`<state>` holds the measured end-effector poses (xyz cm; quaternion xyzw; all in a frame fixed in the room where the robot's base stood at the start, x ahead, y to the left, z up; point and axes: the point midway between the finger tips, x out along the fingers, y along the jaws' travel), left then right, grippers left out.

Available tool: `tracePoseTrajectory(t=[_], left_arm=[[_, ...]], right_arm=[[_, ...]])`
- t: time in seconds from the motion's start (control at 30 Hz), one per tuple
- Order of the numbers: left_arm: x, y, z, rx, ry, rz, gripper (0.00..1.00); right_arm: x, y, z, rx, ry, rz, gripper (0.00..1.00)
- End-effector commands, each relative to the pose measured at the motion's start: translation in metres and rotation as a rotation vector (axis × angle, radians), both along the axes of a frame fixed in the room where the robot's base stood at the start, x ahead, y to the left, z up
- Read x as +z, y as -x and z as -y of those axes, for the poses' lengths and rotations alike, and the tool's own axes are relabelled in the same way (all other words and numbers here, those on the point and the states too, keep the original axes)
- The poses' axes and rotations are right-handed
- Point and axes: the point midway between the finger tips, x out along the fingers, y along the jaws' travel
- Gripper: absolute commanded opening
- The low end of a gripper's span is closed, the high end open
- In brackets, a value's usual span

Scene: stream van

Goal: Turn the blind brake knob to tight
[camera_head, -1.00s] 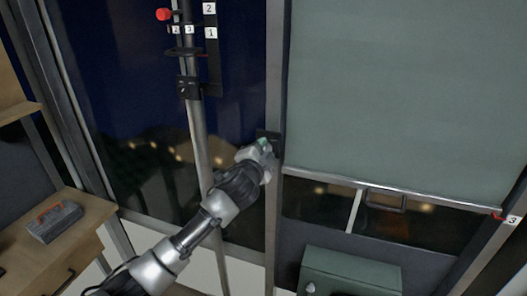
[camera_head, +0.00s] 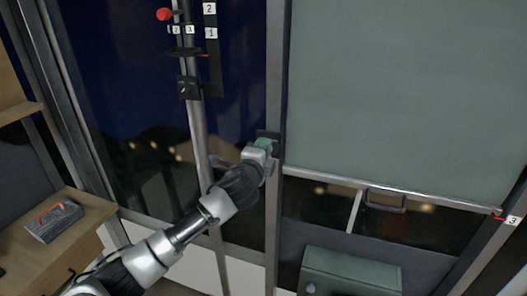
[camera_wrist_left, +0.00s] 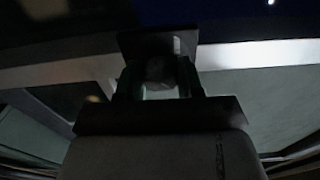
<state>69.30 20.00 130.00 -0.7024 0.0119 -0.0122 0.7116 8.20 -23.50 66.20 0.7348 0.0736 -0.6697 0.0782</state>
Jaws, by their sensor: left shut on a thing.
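The blind brake knob (camera_head: 264,142) is a small greenish knob on a dark plate (camera_head: 268,134) on the metal post left of the blind. My left gripper (camera_head: 263,148) reaches up to it from the lower left and is shut on it. In the left wrist view the dark fingers (camera_wrist_left: 158,82) stand on both sides of a pale, dim shape in front of the dark plate. The gripper hides much of the knob, and I cannot read its setting. My right gripper is not in view.
The grey-green blind (camera_head: 400,90) hangs right of the post, with a metal bottom bar and a handle (camera_head: 386,202) below. A vertical pole (camera_head: 196,130) with a red knob (camera_head: 164,14) stands left. A green box (camera_head: 350,272) is below. A wooden counter (camera_head: 85,225) is at left.

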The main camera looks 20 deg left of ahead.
Motion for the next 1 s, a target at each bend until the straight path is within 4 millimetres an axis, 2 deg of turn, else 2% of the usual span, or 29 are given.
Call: tracePoseTrajectory(t=[0.33,0.37,0.5,0.83,1.0], left_arm=[[-0.001,0.0,0.0,0.001,-0.006,-0.001,0.14],[-0.001,0.0,0.0,0.001,-0.005,-0.001,0.42],[-0.001,0.0,0.0,0.0,-0.004,-0.001,0.63],[-0.001,0.003,0.0,0.0,-0.002,0.0,0.63],[-0.003,0.021,-0.001,-0.001,-0.002,0.001,0.63]], right_arm=[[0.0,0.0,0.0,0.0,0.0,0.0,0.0],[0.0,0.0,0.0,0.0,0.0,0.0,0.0],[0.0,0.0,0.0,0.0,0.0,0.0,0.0],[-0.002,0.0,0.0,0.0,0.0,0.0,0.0],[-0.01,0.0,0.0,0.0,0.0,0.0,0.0]])
